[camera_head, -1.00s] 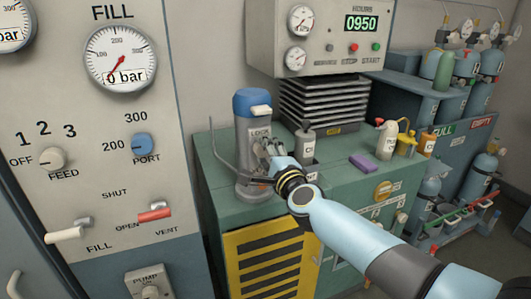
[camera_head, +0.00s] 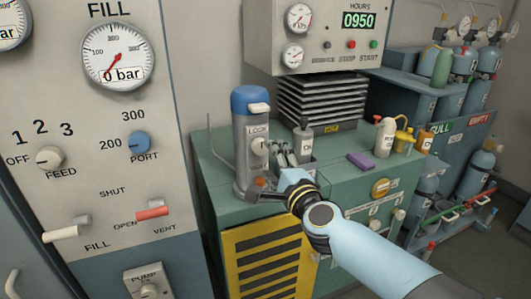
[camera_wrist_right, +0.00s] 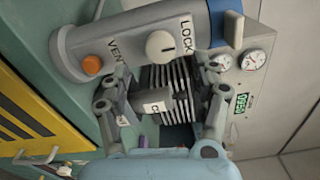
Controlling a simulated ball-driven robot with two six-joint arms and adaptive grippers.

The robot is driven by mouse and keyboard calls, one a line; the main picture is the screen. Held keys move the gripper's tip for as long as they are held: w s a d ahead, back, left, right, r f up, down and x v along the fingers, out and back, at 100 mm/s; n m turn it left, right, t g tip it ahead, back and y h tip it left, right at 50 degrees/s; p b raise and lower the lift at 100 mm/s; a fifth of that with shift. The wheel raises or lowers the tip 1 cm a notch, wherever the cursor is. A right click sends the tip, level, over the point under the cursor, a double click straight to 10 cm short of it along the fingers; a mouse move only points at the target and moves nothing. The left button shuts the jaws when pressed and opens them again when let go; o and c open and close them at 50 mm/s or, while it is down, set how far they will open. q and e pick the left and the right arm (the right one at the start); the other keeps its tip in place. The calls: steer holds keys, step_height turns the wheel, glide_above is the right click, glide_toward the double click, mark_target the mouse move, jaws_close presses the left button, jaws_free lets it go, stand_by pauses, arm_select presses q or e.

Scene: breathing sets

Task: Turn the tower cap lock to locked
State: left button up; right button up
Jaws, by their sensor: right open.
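The grey filter tower (camera_head: 246,165) with a blue cap (camera_head: 251,100) stands upright on the green cabinet. A round pale lock knob (camera_head: 260,147) is on its side, just below the word LOCK. In the right wrist view the tower (camera_wrist_right: 85,48) lies sideways, with the knob (camera_wrist_right: 160,45) between the labels VENT and LOCK. I cannot clearly tell which way the knob points. My right gripper (camera_head: 282,152) is open and just right of the knob, apart from it. In the right wrist view its fingers (camera_wrist_right: 160,82) are spread below the knob. My left gripper is not in view.
The fill panel (camera_head: 100,185) fills the left.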

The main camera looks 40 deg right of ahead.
steer(key=v, duration=0.6)
steer(key=shift+s+a+f, duration=0.1)
steer(key=shift+f, duration=0.05)
steer(key=s+a+f+n+g+y+b, duration=0.15)
steer(key=s+f+n, duration=0.3)
steer(key=f, duration=0.75)
steer(key=s+f+n+g+b, duration=0.3)
steer(key=s+f, duration=0.2)
steer(key=f, duration=0.7)
steer(key=s+a+f+n+g+y+b, duration=0.1)
steer(key=s+f+n+g+b, duration=0.3)
steer(key=f, duration=0.8)
steer(key=s+f+n+g, duration=0.4)
steer(key=s+f+n, duration=0.2)
steer(key=s, duration=0.9)
steer(key=s+f+n+g, duration=0.4)
steer(key=s+f+n, duration=0.2)
steer(key=s+f, duration=0.5)
steer(key=s, duration=0.4)
steer(key=shift+y, duration=0.35)
